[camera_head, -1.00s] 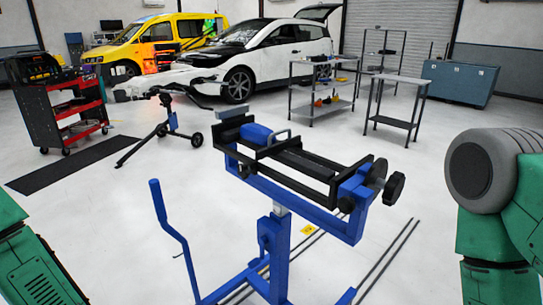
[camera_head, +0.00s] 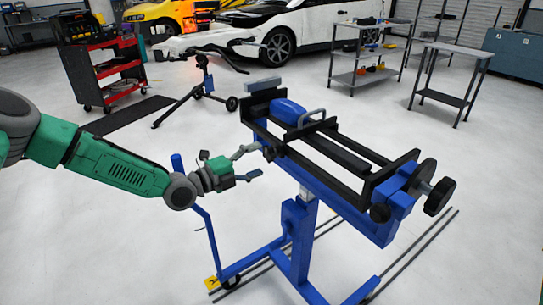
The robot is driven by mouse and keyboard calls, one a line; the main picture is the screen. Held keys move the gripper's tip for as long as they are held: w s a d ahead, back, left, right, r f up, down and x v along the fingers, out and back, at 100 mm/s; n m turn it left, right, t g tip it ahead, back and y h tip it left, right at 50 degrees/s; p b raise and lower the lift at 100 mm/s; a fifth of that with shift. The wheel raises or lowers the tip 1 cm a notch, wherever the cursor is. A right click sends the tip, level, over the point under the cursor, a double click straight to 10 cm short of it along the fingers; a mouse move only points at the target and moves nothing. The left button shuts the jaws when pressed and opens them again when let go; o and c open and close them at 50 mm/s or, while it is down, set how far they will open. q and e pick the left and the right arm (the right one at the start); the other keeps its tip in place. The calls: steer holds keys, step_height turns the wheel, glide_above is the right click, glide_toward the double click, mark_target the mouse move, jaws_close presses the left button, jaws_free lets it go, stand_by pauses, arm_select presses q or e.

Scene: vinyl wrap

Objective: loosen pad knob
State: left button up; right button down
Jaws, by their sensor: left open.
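A blue stand (camera_head: 298,235) carries a black clamp frame (camera_head: 345,160) with a blue pad block (camera_head: 289,111) and a metal handle (camera_head: 312,118) on top. A small dark knob (camera_head: 269,153) sits on the frame's near left side. My right gripper is out of view.
A blue lever (camera_head: 207,235) rises from the stand's base below my left arm. A black tripod stand (camera_head: 203,85), a red tool cart (camera_head: 110,65) and a metal table (camera_head: 452,75) stand farther back.

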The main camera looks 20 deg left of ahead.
mark_target(266, 155)
arm_select(q)
steer(key=x, duration=0.3)
steer(key=shift+w+d+f, duration=0.1)
steer(key=shift+w, duration=0.7)
steer(key=shift+d, duration=0.2)
steer(key=shift+d, duration=0.1)
steer(key=shift+d, duration=0.1)
steer(key=c, duration=1.2)
